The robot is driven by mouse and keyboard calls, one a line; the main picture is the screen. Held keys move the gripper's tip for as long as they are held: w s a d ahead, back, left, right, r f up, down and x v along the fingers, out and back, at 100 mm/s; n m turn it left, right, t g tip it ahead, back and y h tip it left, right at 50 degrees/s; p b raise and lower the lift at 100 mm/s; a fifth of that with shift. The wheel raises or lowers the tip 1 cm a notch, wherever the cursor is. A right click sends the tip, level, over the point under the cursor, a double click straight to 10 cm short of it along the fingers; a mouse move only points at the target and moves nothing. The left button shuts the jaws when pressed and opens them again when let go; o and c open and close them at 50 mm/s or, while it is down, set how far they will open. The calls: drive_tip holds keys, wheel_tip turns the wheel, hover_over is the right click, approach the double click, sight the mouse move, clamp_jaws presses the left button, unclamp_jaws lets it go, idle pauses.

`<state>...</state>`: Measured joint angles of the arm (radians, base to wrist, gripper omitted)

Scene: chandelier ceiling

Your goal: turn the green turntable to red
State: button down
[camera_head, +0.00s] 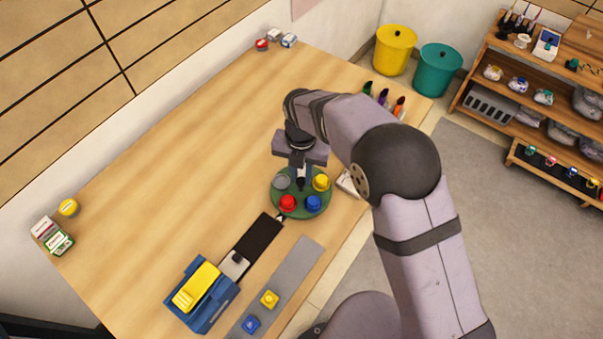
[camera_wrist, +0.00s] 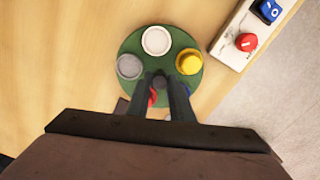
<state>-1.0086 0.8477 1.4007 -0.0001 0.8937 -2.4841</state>
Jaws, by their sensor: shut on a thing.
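The green turntable (camera_head: 300,211) lies on the wooden table and carries red (camera_head: 288,202), blue (camera_head: 313,203), yellow (camera_head: 321,182) and grey (camera_head: 282,182) round pieces. A white round piece (camera_wrist: 157,41) shows in the wrist view; my gripper hides it in the head view. A small white pointer (camera_head: 280,218) sits at the turntable's front edge, with the red piece nearest it. My gripper (camera_head: 300,184) points down over the turntable's middle, its fingers shut on the dark centre knob (camera_wrist: 160,79). In the wrist view the fingers partly cover the red and blue pieces.
A black strip (camera_head: 258,238) runs from the pointer to a blue-and-yellow device (camera_head: 201,292). A grey strip (camera_head: 290,266) beside it bears yellow and blue pieces. A white panel with red and blue buttons (camera_wrist: 245,35) stands close right of the turntable. The table's left middle is clear.

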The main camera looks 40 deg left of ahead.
sight(302, 179)
drive_tip(key=shift+r+n, duration=0.1)
drive_tip(key=shift+n, duration=0.2)
idle(0.4)
drive_tip(key=c, duration=1.6)
unclamp_jaws()
drive_tip(key=shift+o, duration=0.2)
drive_tip(key=shift+r+b, duration=1.1)
drive_tip(key=shift+r, duration=2.55)
drive_tip(key=shift+w, duration=0.1)
